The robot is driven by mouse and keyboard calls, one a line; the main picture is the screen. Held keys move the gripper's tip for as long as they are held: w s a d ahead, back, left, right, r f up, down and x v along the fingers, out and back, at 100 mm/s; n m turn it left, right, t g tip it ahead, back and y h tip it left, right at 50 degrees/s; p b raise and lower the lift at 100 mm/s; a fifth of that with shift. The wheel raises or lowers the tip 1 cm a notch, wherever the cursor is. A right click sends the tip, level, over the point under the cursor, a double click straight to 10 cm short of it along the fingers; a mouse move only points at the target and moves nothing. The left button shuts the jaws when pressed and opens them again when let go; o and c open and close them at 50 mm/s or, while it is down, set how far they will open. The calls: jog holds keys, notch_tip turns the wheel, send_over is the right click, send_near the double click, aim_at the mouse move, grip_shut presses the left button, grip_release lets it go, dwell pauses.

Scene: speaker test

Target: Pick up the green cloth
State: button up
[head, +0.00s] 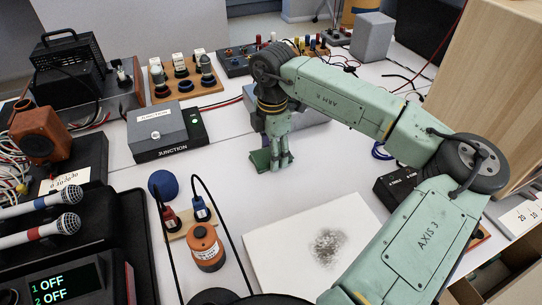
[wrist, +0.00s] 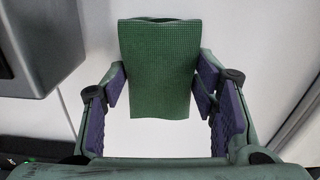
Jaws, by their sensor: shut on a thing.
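The green cloth (wrist: 158,70) is between the fingertips of my gripper (wrist: 160,88) in the wrist view. It looks like a folded, textured green pad, and the purple finger pads press on its left and right edges. In the head view my gripper (head: 272,163) points down at the white table, with the green cloth (head: 259,160) showing at its left side. The cloth is at or just above the table; I cannot tell whether it touches. Part of the cloth is hidden behind the fingers in the head view.
A grey junction box (head: 167,131) stands left of my gripper. A blue ball (head: 163,184), an orange cylinder (head: 206,248) and a white board with a dark smudge (head: 290,222) are nearer. Two microphones (head: 55,226) lie at the left. A wooden panel (head: 490,80) stands at the right.

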notch_tip(320, 180, up, 10)
jog(key=shift+b, duration=1)
jog(key=o, duration=0.4)
jog(key=c, duration=0.5)
